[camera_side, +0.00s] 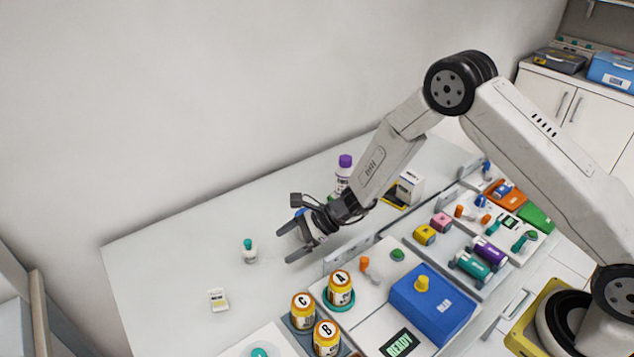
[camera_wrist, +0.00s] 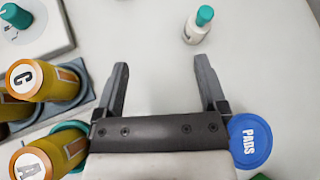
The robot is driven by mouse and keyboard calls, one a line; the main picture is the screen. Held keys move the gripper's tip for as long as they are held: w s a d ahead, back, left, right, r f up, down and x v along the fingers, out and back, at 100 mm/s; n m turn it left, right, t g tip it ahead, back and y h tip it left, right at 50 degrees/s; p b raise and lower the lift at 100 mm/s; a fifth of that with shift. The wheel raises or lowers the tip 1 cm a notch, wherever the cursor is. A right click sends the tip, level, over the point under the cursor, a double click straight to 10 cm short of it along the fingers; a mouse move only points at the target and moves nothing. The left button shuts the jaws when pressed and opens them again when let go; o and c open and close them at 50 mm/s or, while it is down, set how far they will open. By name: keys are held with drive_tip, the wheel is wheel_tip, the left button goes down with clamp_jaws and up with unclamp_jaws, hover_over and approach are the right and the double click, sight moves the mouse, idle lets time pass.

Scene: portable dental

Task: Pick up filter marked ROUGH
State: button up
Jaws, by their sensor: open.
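No label reading ROUGH is legible in either view. A purple cylinder (camera_side: 488,250) and a teal cylinder (camera_side: 473,262) lie on a grey tray at the right in the side view; I cannot tell whether either is the filter. My gripper (camera_side: 288,245) is open and empty above the pale table, left of the equipment trays. Its spread fingers (camera_wrist: 162,63) have only bare table between them in the wrist view. A small white bottle with a teal cap (camera_side: 249,250) stands ahead of the fingers, apart from them, and also shows in the wrist view (camera_wrist: 197,27).
Orange jars A (camera_side: 340,290), B (camera_side: 326,338) and C (camera_side: 303,312) stand near the front. A blue box (camera_side: 432,305) lies right of them. A blue PADS lid (camera_wrist: 250,140) is beside my gripper. A purple-capped bottle (camera_side: 344,172) stands behind. The left table is mostly clear.

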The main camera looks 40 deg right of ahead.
sight(250, 251)
drive_tip(key=w+f+m+t, duration=0.2)
drive_tip(key=w+f+m, duration=0.1)
drive_tip(key=shift+w+a+m+t, duration=0.2)
drive_tip(key=shift+w+m+t, duration=0.1)
drive_tip(key=shift+w+d+f+m+t, duration=0.1)
drive_tip(key=shift+w+f+m+t, duration=0.4)
drive_tip(key=shift+w+m, duration=0.2)
drive_tip(key=shift+x, duration=1.25)
drive_tip(key=shift+a, duration=0.2)
drive_tip(key=shift+x, duration=2.45)
drive_tip(key=shift+s+a, duration=0.1)
drive_tip(key=shift+s, duration=0.05)
clamp_jaws()
